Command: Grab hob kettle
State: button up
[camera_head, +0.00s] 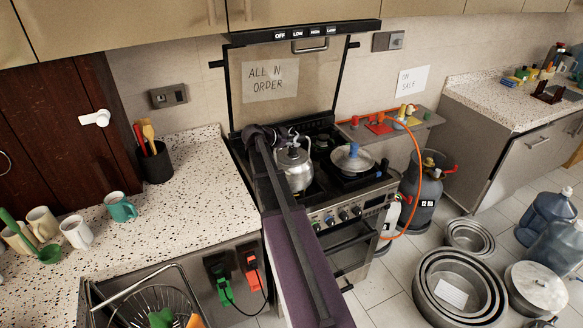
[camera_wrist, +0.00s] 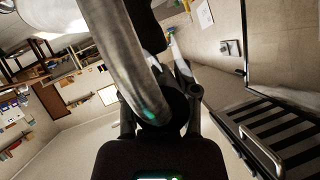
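The hob kettle (camera_head: 294,168) is a silver metal pot with a lid and a raised handle. It appears upright at the left of the hob in the head view. My arm reaches over the hob's left side, and my dark gripper (camera_head: 272,139) is at the kettle's upper left, by its handle. In the wrist view a thick curved grey metal piece (camera_wrist: 127,55), seemingly part of the kettle, runs down to my gripper (camera_wrist: 160,112). It overlaps the finger area, so I cannot tell whether the fingers are closed on it.
A silver pan with a blue-knobbed lid (camera_head: 352,158) sits right of the kettle. The raised hob cover (camera_head: 283,85) stands behind, under a dark hood panel (camera_head: 303,33). A utensil pot (camera_head: 156,163) and mugs are on the left worktop (camera_head: 190,205). Gas cylinders (camera_head: 421,187) stand right.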

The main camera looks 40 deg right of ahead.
jog(key=shift+r+p, duration=0.45)
grip_shut()
jog(key=shift+r+p, duration=1.5)
jog(key=shift+s+f, duration=0.15)
jog(key=shift+s, duration=0.35)
jog(key=s+r+p, duration=0.1)
jog(key=s, duration=1.3)
jog(key=shift+s+a+r, duration=0.2)
jog(key=shift+s+a, duration=0.1)
jog(key=shift+a, duration=0.1)
jog(key=shift+s, duration=0.15)
jog(key=shift+f, duration=0.15)
